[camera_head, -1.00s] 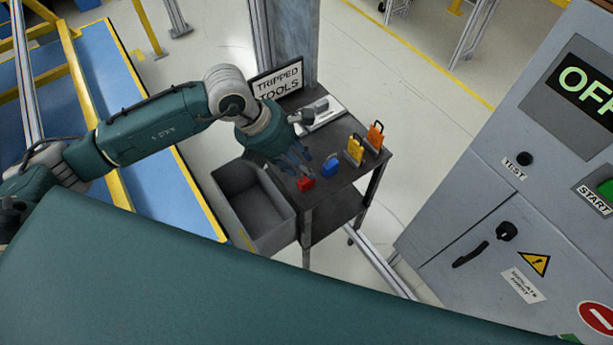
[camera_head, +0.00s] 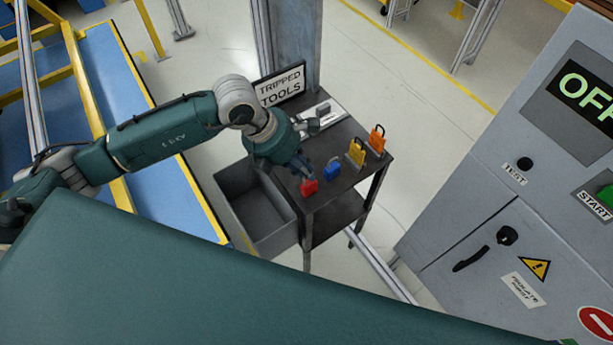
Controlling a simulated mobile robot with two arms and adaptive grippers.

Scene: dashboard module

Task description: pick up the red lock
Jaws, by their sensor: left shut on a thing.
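The red lock (camera_head: 309,187) is at the front left of the dark cart top (camera_head: 345,198). My left gripper (camera_head: 306,174) reaches down to it from the upper left and is shut on its upper part. The fingers hide the lock's shackle. I cannot tell whether the lock still touches the cart top. My right gripper does not show.
A blue lock (camera_head: 332,169), a yellow lock (camera_head: 356,152) and an orange lock (camera_head: 377,138) stand to the right of the red one. A grey bin (camera_head: 232,205) is left of the cart. A sign (camera_head: 280,86) stands behind. A grey cabinet (camera_head: 470,215) is at right.

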